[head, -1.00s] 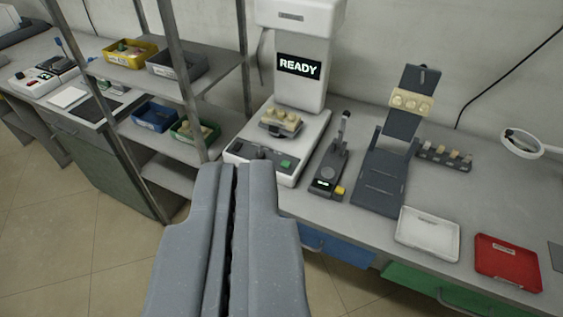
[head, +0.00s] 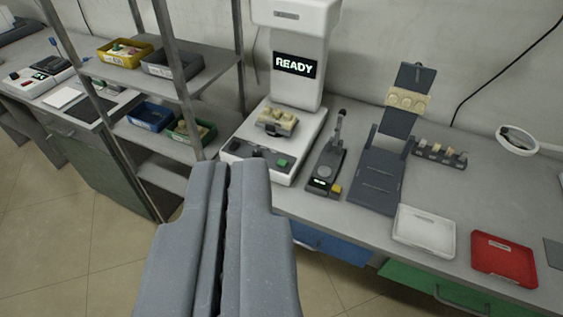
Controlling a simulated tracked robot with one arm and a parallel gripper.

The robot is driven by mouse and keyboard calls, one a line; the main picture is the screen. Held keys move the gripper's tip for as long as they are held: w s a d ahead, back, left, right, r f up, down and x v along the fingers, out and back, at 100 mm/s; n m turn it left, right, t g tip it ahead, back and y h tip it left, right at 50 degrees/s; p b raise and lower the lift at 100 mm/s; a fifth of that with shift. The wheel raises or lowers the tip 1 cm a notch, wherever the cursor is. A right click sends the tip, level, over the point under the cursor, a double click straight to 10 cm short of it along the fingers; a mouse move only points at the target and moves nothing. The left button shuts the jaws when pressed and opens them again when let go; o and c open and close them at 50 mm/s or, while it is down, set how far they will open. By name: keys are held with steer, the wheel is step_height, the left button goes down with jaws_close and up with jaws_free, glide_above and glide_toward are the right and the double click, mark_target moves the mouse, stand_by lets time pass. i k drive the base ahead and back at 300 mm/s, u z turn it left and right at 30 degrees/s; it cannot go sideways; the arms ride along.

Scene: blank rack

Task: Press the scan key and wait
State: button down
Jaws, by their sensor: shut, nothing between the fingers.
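The white scanner (head: 312,97) stands on the bench in the upper middle, and its dark screen (head: 294,65) reads READY. A tan dental model (head: 276,120) sits on a dark holder on the scanner's base. A green key (head: 283,162) is on the right of the base's front panel, with a dark knob near the panel's middle. My gripper (head: 229,168) is shut and empty in the lower middle. Its tips appear just in front of and below the scanner's front panel, left of the green key. I cannot tell the exact gap.
Right of the scanner are a small dark device with a yellow key (head: 336,188), a dark stand (head: 384,170), a white tray (head: 424,228) and a red tray (head: 503,256). A metal shelf (head: 185,78) with yellow, dark, blue and green bins stands at the left.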

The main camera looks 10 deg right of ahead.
mark_target(283, 163)
steer(key=k, duration=0.65)
steer(key=u, duration=0.3)
steer(key=i, duration=1.5)
steer(key=u, duration=0.35)
